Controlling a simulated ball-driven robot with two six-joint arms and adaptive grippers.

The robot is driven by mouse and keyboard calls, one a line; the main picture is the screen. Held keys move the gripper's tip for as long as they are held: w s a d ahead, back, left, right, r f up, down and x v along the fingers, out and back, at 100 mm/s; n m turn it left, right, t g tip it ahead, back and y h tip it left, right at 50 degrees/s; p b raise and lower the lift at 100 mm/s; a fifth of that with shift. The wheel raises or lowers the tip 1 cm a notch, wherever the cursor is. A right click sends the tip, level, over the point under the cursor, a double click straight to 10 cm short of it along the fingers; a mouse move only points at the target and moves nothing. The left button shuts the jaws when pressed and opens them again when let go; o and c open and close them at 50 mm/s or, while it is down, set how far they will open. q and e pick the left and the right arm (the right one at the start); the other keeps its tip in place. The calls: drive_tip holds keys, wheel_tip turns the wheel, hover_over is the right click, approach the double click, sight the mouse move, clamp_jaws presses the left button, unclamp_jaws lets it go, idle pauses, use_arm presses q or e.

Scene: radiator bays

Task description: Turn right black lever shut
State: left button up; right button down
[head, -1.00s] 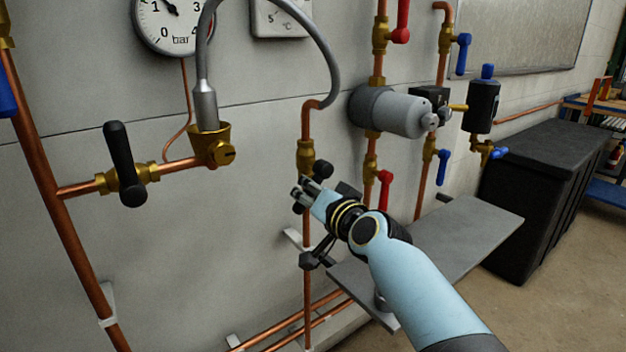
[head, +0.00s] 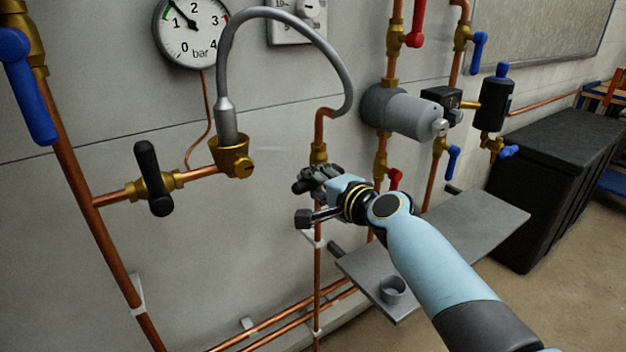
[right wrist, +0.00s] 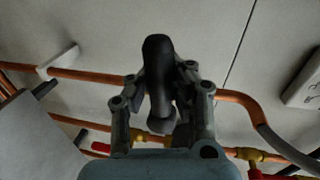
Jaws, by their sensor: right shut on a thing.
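The right black lever (right wrist: 157,65) stands between the two fingers of my right gripper (head: 313,181) in the right wrist view. The fingers are shut on it from both sides. In that view the lever appears to lie across the copper pipe (right wrist: 85,75) behind it. In the head view the gripper and wrist hide most of the lever. Its brass valve (head: 319,153) shows just above the gripper, below the end of the grey hose (head: 345,85). My left gripper is not in view.
Another black lever (head: 153,178) hangs upright on the left brass valve. A pressure gauge (head: 191,30) is above. A grey shelf (head: 470,235) with a small cup (head: 392,290) lies below my right arm. Red lever (head: 395,179) and grey cylinder (head: 400,112) are close on the right.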

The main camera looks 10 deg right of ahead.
drive_tip(key=shift+s+f+m, duration=0.15)
drive_tip(key=shift+f+m, duration=0.05)
drive_tip(key=shift+m, duration=0.1)
idle(0.4)
drive_tip(key=c, duration=1.6)
unclamp_jaws()
drive_tip(key=shift+d, duration=0.1)
drive_tip(key=o, duration=0.4)
drive_tip(key=shift+s+d+r, duration=0.1)
drive_tip(key=shift+s+r, duration=0.05)
drive_tip(key=shift+r, duration=0.05)
drive_tip(key=shift+o, duration=0.4)
drive_tip(key=shift+r, duration=0.1)
drive_tip(key=v, duration=1.1)
drive_tip(key=shift+s+d, duration=0.2)
drive_tip(key=shift+s, duration=0.1)
drive_tip(key=shift+r, duration=0.15)
